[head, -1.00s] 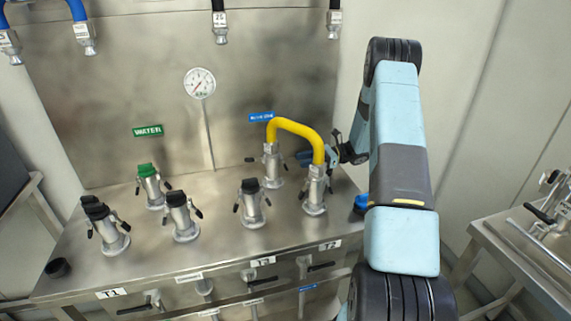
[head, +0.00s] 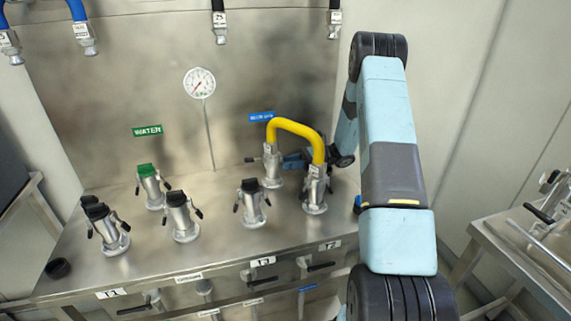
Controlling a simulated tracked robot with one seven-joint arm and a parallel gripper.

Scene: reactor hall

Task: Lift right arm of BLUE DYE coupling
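The BLUE DYE coupling (head: 271,167) is a silver fitting at the back of the steel bench, below a blue label (head: 261,117). One end of a yellow hose (head: 297,126) sits on it. Its left arm (head: 251,159) sticks out sideways. Its right arm cannot be made out where my gripper is. My gripper (head: 292,160) reaches in from the right, behind the hose's other coupling (head: 315,190), with its tip close against the right side of the BLUE DYE coupling. That front coupling partly hides it. Whether its fingers are apart or closed, or touch the arm, is unclear.
The front coupling stands close before my gripper, and the hose arches above it. Black-capped couplings (head: 252,204) and a green-capped WATER coupling (head: 149,186) stand to the left. A gauge (head: 199,83) is on the back panel. A blue cap (head: 357,203) lies right, partly behind my arm.

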